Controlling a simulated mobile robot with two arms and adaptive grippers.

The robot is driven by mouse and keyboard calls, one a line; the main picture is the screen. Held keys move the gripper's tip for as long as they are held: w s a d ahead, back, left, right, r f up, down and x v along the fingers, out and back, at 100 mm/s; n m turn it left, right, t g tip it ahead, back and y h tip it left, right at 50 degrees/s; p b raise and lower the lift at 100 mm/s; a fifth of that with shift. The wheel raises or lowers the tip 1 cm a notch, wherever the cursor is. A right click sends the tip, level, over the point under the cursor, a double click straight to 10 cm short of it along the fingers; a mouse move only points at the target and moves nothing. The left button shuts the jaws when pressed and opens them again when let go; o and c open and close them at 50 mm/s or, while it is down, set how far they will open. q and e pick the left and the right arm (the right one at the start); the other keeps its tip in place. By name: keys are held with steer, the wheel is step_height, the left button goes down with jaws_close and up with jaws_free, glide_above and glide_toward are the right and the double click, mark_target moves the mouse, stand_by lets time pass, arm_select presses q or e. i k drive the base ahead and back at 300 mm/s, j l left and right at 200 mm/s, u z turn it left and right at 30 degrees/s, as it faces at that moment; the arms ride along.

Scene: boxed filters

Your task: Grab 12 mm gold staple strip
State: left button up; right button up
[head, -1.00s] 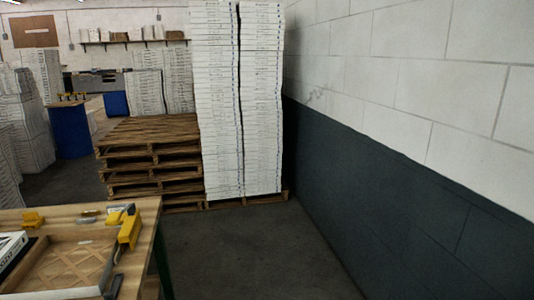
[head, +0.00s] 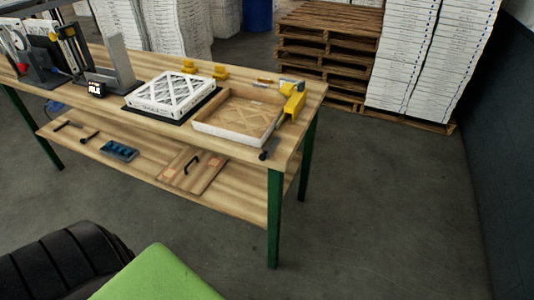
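I cannot make out a gold staple strip in the head view. A yellow tool (head: 293,102) lies at the right end of the wooden workbench (head: 237,144), by the corner of a shallow frame. Small objects (head: 268,81) lie behind that frame, too small to identify. A dark blue tray (head: 118,150) sits on the bench's lower shelf, and its contents are not clear. Neither of my grippers is in view.
A white filter (head: 168,93) and a shallow frame (head: 232,135) lie on the bench. Equipment (head: 68,45) stands at its left end. Stacked pallets (head: 325,45) and white box stacks (head: 420,55) stand behind. Grey floor (head: 385,210) right of the bench is clear.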

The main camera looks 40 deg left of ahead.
mark_target(268, 81)
steer(key=i+j+u, duration=0.3)
steer(key=i+j, duration=0.2)
steer(key=i+j+u, duration=0.35)
steer(key=i+j, duration=0.2)
steer(key=i+j+u, duration=0.3)
steer(key=i, duration=0.3)
steer(key=k+l+u, duration=0.2)
steer(key=k+l, duration=0.6)
steer(key=l, duration=0.15)
steer(key=i+l+u, duration=0.1)
steer(key=l+u, duration=0.2)
steer(key=l, duration=1.05)
